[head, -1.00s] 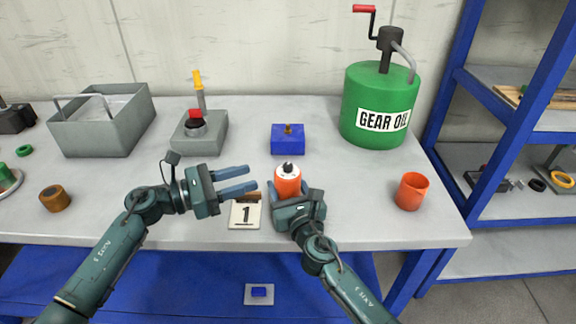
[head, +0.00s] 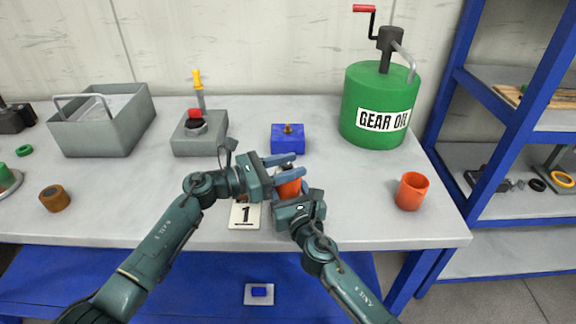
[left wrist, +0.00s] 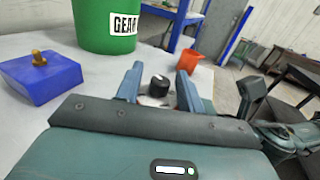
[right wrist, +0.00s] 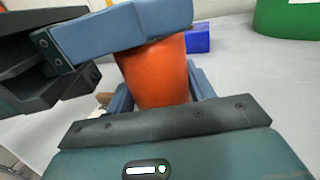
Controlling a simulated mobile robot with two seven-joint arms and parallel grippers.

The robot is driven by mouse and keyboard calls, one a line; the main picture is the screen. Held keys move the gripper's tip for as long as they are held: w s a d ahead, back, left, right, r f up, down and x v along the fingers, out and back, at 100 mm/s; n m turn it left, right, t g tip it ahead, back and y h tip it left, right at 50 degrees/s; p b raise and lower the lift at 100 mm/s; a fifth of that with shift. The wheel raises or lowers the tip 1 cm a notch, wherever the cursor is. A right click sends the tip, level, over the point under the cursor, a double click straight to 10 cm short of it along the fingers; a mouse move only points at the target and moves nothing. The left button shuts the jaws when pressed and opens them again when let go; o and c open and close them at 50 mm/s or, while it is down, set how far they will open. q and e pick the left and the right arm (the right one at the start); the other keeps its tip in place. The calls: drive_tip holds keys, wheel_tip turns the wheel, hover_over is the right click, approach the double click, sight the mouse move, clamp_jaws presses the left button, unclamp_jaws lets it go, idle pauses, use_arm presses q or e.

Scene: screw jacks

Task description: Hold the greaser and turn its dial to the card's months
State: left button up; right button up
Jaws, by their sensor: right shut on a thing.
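The greaser is an orange cylinder (head: 288,188) standing upright near the table's front; it also shows in the right wrist view (right wrist: 156,73). My right gripper (head: 291,192) is shut on its body from the front. The black dial (left wrist: 159,85) on its white top shows in the left wrist view. My left gripper (head: 288,168) is open, its two fingers on either side of the dial, with gaps visible. In the head view its fingers hide the dial. The card (head: 245,216) reads "1" and lies in front of the greaser, to its left.
A blue block with a brass fitting (head: 288,139) stands behind the greaser. A green gear oil drum (head: 378,105) is at the back right, and an orange cup (head: 412,191) is to the right. A grey box with a red button (head: 200,133) stands at the back left.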

use_arm(q)
clamp_jaws()
drive_tip(key=shift+g, duration=0.3)
drive_tip(key=m+g+h, duration=0.1)
drive_tip(key=m+g, duration=0.1)
drive_tip(key=g, duration=0.1)
drive_tip(key=shift+w, duration=0.1)
drive_tip(key=shift+m+g, duration=1.3)
drive_tip(key=shift+g, duration=0.6)
drive_tip(key=shift+o, duration=0.3)
unclamp_jaws()
